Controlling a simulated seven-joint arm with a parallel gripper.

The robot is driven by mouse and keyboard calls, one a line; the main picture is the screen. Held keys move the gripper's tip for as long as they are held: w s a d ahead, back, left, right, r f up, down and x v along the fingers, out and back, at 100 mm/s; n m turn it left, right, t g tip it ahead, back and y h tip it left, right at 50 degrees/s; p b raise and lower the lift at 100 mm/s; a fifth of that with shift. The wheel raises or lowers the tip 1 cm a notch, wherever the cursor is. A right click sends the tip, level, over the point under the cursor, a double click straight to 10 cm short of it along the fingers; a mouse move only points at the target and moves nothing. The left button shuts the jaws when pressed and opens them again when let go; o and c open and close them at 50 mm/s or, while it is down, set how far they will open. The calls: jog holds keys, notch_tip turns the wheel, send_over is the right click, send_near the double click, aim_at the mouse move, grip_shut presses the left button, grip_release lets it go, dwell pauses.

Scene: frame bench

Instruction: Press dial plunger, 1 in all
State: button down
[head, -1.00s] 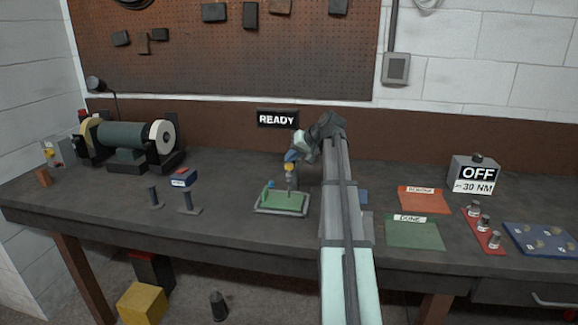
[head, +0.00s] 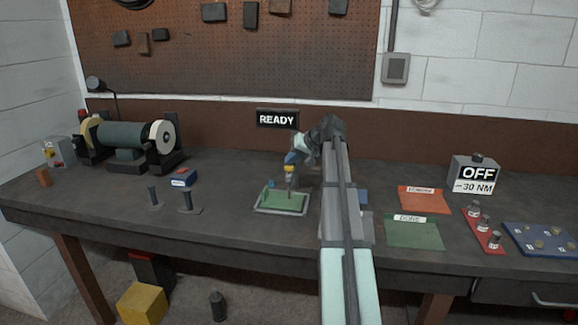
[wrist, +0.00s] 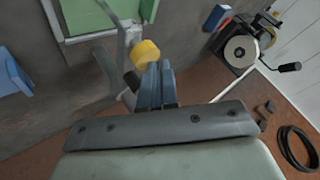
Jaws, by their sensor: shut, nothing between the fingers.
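The dial stand (head: 291,184) rises over a green pad in a grey-rimmed tray (head: 258,210) at the middle of the bench. Its yellow cap (head: 290,169) is on top; I take this to be the dial plunger. In the wrist view the yellow cap (wrist: 146,52) lies just beyond my fingertips, on a grey upright. My gripper (head: 293,158) has blue fingers, shut and empty, pointing down at the cap. The fingers also show in the wrist view (wrist: 155,76). I cannot tell whether they touch the cap. The dial face is not readable.
A READY sign (head: 277,118) stands behind. A bench grinder (head: 125,138) and a small blue box (head: 183,177) are to the left. Red (head: 424,200) and green (head: 413,235) mats and an OFF box (head: 474,176) are to the right. My arm hides part of the bench.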

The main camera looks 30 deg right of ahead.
jog(key=shift+f, duration=0.75)
dwell(0.8)
jog(key=shift+r, duration=1.65)
jog(key=shift+r, duration=0.15)
notch_tip(320, 180, up, 5)
jog(key=shift+f, duration=0.15)
dwell(0.8)
